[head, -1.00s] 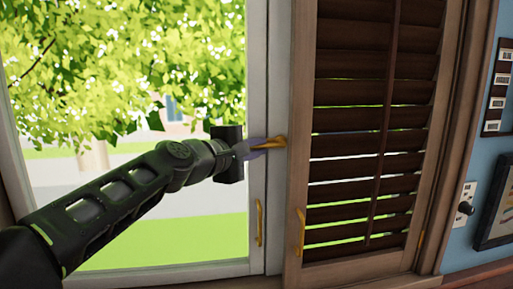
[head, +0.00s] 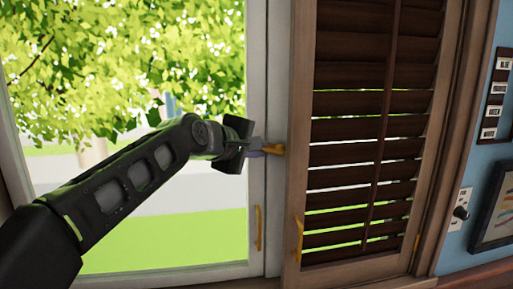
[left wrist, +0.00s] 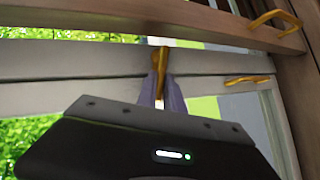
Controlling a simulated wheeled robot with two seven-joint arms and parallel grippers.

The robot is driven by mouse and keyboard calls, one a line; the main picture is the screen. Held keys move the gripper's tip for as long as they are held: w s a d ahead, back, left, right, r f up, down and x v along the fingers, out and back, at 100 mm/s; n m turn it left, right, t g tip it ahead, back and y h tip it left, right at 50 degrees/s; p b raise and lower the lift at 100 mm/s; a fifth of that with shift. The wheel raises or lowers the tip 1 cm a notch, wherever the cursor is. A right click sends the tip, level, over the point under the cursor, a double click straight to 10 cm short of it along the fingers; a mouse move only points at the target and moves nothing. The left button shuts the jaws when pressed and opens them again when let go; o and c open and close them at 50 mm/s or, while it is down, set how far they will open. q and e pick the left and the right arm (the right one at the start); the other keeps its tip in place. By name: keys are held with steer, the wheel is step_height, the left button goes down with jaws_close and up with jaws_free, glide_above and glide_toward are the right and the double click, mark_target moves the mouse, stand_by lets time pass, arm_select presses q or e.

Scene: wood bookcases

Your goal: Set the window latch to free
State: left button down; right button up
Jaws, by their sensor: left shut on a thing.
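The window latch (head: 275,150) is a small yellow-gold lever on the pale window frame, beside the wooden shutter. In the head view its free end points left, into my left gripper (head: 257,151). The gripper's purple fingers are shut on the latch, and the gripper body hides part of it. The left wrist view shows the latch (left wrist: 160,58) between the two fingers (left wrist: 162,92), at the pale frame rail. My right gripper is not in view.
A slatted brown shutter (head: 375,101) stands right of the latch, with a gold handle (head: 299,240). A gold handle (head: 258,228) is on the window sash (head: 256,60). A framed picture (head: 497,215) and a switch plate (head: 461,209) are on the blue wall.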

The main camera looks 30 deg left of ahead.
arm_select(q)
steer(key=shift+w+d+r+m+g+y, duration=0.15)
steer(key=shift+d+r+m+g+y, duration=0.05)
steer(key=shift+r+m+g+y, duration=0.25)
steer(key=shift+w+d+r+m+g+y, duration=0.15)
steer(key=shift+d+r+m+g+y, duration=0.15)
steer(key=shift+g, duration=0.25)
steer(key=shift+a, duration=0.1)
steer(key=c, duration=1.5)
jaws_free()
steer(key=shift+r, duration=0.1)
steer(key=b+v, duration=0.1)
steer(key=v, duration=0.7)
steer(key=shift+w+b, duration=0.1)
steer(key=shift+b, duration=0.25)
